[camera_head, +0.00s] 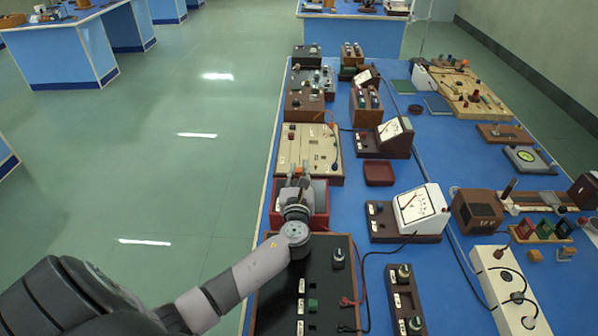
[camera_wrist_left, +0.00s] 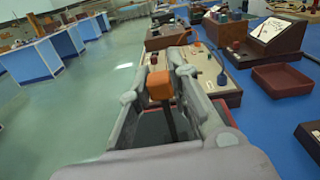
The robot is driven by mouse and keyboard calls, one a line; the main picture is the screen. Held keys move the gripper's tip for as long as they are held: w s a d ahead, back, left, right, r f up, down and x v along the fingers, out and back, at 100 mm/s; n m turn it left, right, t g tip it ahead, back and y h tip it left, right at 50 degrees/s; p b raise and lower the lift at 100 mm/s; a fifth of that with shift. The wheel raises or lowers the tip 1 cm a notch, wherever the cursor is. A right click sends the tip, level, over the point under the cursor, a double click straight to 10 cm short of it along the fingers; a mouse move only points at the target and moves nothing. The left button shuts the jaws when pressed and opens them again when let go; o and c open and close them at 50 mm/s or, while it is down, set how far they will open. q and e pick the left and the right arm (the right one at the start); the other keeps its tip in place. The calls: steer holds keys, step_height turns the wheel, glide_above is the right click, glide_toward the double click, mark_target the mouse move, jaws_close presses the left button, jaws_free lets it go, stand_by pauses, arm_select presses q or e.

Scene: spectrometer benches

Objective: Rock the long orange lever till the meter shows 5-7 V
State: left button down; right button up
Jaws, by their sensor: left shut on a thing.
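My left gripper (camera_head: 297,174) is at the red box (camera_head: 320,205) on the left side of the near bench. In the left wrist view its two fingers (camera_wrist_left: 168,75) are closed around a dark lever with an orange block-shaped end (camera_wrist_left: 160,85); the lever rises from the box below. The fingers and arm hide most of the lever in the head view. A white-faced meter (camera_head: 418,208) on a brown base stands to the right of the gripper; its reading is too small to tell. Smaller meters (camera_head: 392,130) (camera_head: 365,77) stand farther back. My right gripper does not show.
A beige board (camera_head: 295,150) with knobs and an orange part lies just beyond the gripper. A black panel (camera_head: 330,285) with terminals lies nearer. A dark red tray (camera_head: 379,173) sits to the right. Cables cross the blue bench top; the floor to the left is clear.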

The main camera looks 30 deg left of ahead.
arm_select(q)
steer(key=shift+d, duration=0.1)
stand_by(0.3)
steer(key=shift+w+d+r+m+p, duration=0.15)
steer(key=shift+w+d+m+p, duration=0.3)
steer(key=shift+m+p, duration=0.35)
steer(key=shift+w+d+m+p, duration=0.2)
steer(key=shift+d+m+p, duration=0.4)
steer(key=shift+p, duration=0.1)
steer(key=shift+w+d+f+m+p, duration=0.4)
steer(key=shift+d+m+p, duration=0.2)
steer(key=shift+m, duration=0.4)
steer(key=shift+w+d+f+m, duration=0.25)
steer(key=shift+d+f+m, duration=0.15)
steer(key=shift+m, duration=0.3)
steer(key=c, duration=1.5)
jaws_free()
